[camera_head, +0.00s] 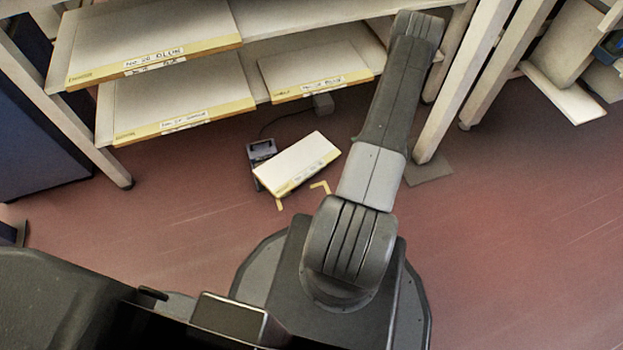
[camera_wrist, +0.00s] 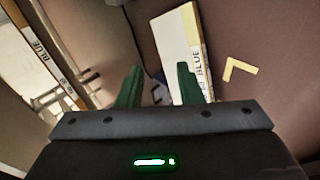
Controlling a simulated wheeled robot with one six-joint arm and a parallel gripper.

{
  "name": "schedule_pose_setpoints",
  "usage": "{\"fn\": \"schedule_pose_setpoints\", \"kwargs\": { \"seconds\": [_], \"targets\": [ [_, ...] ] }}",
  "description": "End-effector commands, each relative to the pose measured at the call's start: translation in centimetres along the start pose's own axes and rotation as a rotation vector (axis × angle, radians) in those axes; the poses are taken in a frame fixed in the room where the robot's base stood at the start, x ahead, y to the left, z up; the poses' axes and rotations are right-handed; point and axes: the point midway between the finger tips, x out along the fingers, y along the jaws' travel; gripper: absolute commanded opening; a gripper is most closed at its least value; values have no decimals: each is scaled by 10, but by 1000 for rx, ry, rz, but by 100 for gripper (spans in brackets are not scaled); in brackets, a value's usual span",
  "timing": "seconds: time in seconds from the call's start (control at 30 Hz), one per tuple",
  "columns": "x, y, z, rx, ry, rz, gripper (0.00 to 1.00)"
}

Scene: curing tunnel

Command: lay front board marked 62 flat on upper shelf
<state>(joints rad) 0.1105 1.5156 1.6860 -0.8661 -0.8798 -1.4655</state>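A pale board (camera_head: 297,163) with a yellow front edge and a white label lies low near the floor, beside yellow corner marks. It also shows in the wrist view, where the board (camera_wrist: 180,42) carries a label reading BLUE; I cannot read a 62. My gripper (camera_wrist: 158,86) has its green fingers apart. No object is clear between them, and the right finger overlaps the view of the board. The head view does not show the fingers. The upper shelf level holds a labelled board (camera_head: 150,35) at the upper left.
Labelled boards lie on the lower level, one at left (camera_head: 175,98) and one at right (camera_head: 315,68). A small grey device (camera_head: 261,150) with a cable is beside the low board. Pale rack posts (camera_head: 462,80) stand right of my arm. Open floor (camera_head: 520,220) lies at right.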

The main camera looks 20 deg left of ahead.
Motion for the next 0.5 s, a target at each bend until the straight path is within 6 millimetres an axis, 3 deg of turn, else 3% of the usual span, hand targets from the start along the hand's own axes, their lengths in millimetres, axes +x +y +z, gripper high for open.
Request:
{"fn": "schedule_pose_setpoints", "kwargs": {
  "seconds": [0.03, 0.2, 0.4, 0.5],
  "targets": [
    [20, -26, -8, -31, 35, 29, 33],
    [61, -83, -40, -147, 129, 160, 33],
    [84, -132, -75, -234, 192, 297, 33],
    [89, -145, -86, -257, 206, 341, 33]
  ]
}}
